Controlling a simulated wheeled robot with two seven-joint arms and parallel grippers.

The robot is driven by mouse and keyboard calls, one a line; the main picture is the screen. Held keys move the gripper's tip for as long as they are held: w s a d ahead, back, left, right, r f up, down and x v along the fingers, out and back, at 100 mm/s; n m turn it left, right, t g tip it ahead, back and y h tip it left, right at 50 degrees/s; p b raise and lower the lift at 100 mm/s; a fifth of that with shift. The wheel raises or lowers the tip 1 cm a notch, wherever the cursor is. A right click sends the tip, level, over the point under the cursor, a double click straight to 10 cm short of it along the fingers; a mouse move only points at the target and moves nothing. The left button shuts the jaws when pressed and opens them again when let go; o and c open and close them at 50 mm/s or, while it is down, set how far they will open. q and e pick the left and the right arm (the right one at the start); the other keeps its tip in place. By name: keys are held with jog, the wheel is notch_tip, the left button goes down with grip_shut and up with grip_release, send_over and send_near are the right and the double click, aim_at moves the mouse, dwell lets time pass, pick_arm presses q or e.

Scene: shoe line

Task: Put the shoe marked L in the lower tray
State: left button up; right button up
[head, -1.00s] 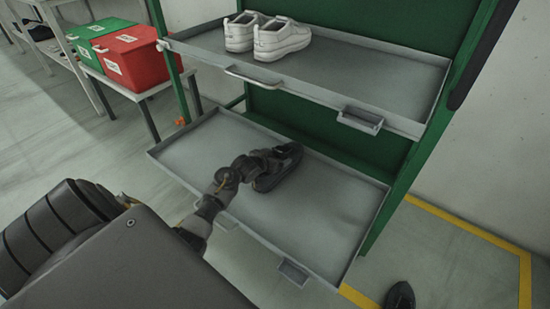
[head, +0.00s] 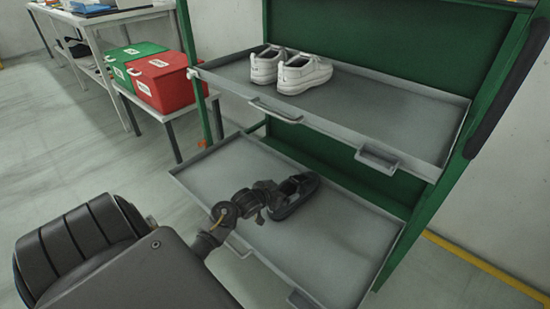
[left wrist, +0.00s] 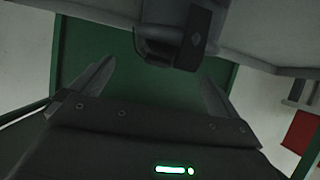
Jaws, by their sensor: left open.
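A black shoe (head: 297,192) rests in the lower tray (head: 345,235) of the green rack, near the tray's middle. I cannot read any letter on it. My left gripper (head: 272,194) is at the shoe's left end in the head view, low over the tray. In the left wrist view its two fingers (left wrist: 158,72) stand apart with nothing between the tips. The gripper hides part of the shoe's near end. My right gripper is not in view.
A pair of white shoes (head: 290,68) stands on the upper tray (head: 400,120), above the lower one. A red box (head: 165,82) and a green box (head: 122,62) stand on a bench at the left. The lower tray's right part is bare.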

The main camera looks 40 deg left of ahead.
pick_arm(q)
jog(key=shift+p+v, duration=0.45)
jog(key=shift+v, duration=1.5)
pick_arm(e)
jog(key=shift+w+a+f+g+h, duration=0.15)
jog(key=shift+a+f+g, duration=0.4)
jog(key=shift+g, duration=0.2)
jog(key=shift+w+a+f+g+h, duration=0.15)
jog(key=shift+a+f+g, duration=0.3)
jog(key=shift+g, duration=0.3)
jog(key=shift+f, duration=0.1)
pick_arm(q)
jog(key=s+d+r+m+t+h, duration=0.2)
jog(key=s+d+r+h, duration=0.15)
jog(key=d+r, duration=0.45)
jog(key=s+d+r+m+t+h, duration=0.2)
jog(key=s+d+r+m+h, duration=0.15)
jog(key=d, duration=0.75)
jog(key=s+d+r+m+t+h, duration=0.1)
jog(key=s+d+r+m+h, duration=0.2)
jog(key=d+r, duration=0.5)
jog(key=s+d+r+n+t+h, duration=0.1)
jog(key=s+d+r+t+h, duration=0.1)
jog(key=s+d+r, duration=0.4)
jog(key=shift+s+d+r+t, duration=0.25)
jog(key=shift+s+r+t, duration=0.15)
jog(key=shift+s+r, duration=0.55)
jog(key=shift+f, duration=0.15)
